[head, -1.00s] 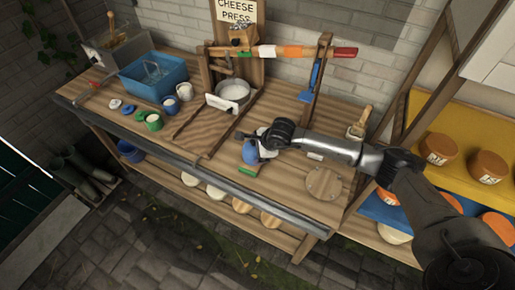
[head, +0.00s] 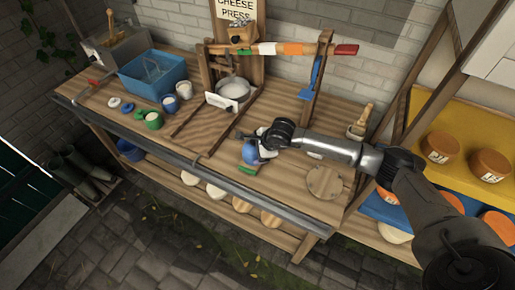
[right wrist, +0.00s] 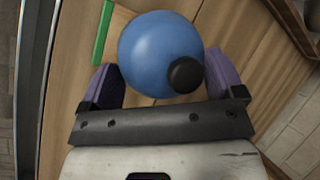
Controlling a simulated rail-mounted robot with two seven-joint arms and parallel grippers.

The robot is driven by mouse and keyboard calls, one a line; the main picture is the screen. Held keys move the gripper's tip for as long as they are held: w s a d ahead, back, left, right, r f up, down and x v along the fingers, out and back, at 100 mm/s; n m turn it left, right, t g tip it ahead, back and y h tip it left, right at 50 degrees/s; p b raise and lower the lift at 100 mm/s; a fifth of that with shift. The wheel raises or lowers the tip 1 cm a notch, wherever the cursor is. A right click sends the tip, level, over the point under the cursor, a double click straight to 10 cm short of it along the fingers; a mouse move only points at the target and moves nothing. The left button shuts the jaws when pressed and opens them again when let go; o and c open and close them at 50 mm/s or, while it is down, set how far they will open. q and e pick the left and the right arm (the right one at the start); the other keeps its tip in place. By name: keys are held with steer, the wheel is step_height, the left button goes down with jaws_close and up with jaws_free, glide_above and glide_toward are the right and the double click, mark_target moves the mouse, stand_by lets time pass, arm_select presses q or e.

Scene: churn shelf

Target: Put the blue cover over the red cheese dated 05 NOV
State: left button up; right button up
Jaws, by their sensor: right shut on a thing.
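The blue cover (head: 250,154) is a small blue dome with a black knob, low over the wooden bench; it fills the middle of the right wrist view (right wrist: 155,50). My right gripper (head: 258,143) is shut on it, with one purple finger on each side. I cannot tell whether the cover touches the bench. Orange-red cheeses with white labels stand on the shelf at right, one on the yellow upper board (head: 440,148) and another beside it (head: 489,165). More sit on the blue lower board. Their dates are too small to read. My left gripper is not in view.
A green strip (head: 246,169) lies by the cover. A round wooden board (head: 325,182) lies to its right. A cheese press (head: 236,60) with a pot stands behind, and a blue tub (head: 150,78) at left. My right arm crosses in front of the shelf.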

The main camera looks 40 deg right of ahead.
steer(key=o, duration=0.8)
steer(key=shift+o, duration=0.6)
steer(key=v, duration=1.3)
steer(key=shift+s+r+p, duration=0.25)
steer(key=shift+r+p, duration=0.05)
steer(key=shift+p, duration=0.05)
steer(key=shift+d, duration=0.15)
